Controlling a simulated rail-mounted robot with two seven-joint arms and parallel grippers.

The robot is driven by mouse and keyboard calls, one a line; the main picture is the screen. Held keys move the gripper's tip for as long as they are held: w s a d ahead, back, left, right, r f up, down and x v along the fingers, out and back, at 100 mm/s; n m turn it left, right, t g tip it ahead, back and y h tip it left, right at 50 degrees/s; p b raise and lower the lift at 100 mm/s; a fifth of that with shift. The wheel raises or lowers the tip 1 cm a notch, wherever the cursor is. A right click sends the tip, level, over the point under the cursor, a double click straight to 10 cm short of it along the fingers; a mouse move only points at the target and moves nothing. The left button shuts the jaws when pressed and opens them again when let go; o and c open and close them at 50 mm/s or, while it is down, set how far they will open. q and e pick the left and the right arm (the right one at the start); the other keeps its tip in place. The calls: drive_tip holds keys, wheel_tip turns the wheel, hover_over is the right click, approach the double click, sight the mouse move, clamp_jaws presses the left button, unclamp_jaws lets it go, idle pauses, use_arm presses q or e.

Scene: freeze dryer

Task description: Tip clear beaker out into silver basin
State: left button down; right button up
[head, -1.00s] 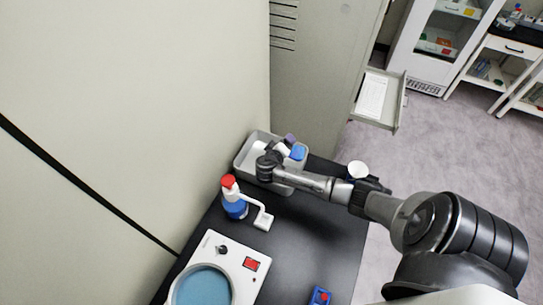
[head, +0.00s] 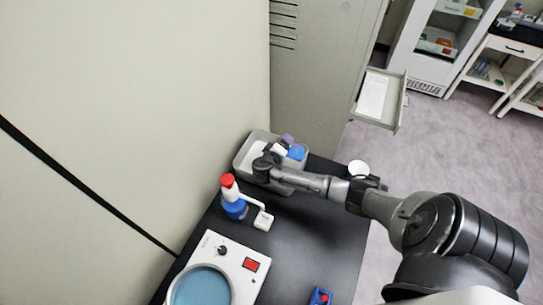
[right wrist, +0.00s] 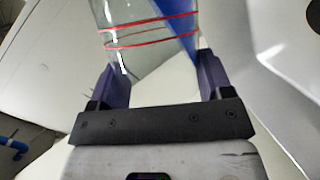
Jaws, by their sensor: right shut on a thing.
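The silver basin (head: 245,160) stands at the far end of the black bench, against the wall. My right gripper (head: 284,146) is over the basin. In the right wrist view my right gripper (right wrist: 155,75) is shut on the clear beaker (right wrist: 150,45), a see-through vessel with red lines around it. Something blue shows behind or through the beaker. The beaker is hard to make out in the head view, so I cannot tell its exact tilt or contents. My left gripper is not in view.
A bottle with a red cap and blue liquid (head: 234,198) stands on the bench (head: 300,228) near the basin. A white device with a round blue bath (head: 204,287) is at the front. A small blue item (head: 320,297) lies near the bench's right edge.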

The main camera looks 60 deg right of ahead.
idle(0.3)
drive_tip(key=shift+n, duration=0.3)
drive_tip(key=shift+w+r, duration=0.1)
drive_tip(key=shift+w, duration=0.05)
drive_tip(key=shift+n, duration=0.3)
drive_tip(key=shift+a+h, duration=0.1)
drive_tip(key=shift+h, duration=0.2)
drive_tip(key=shift+w+g, duration=0.2)
drive_tip(key=shift+g, duration=0.1)
drive_tip(key=shift+f, duration=0.2)
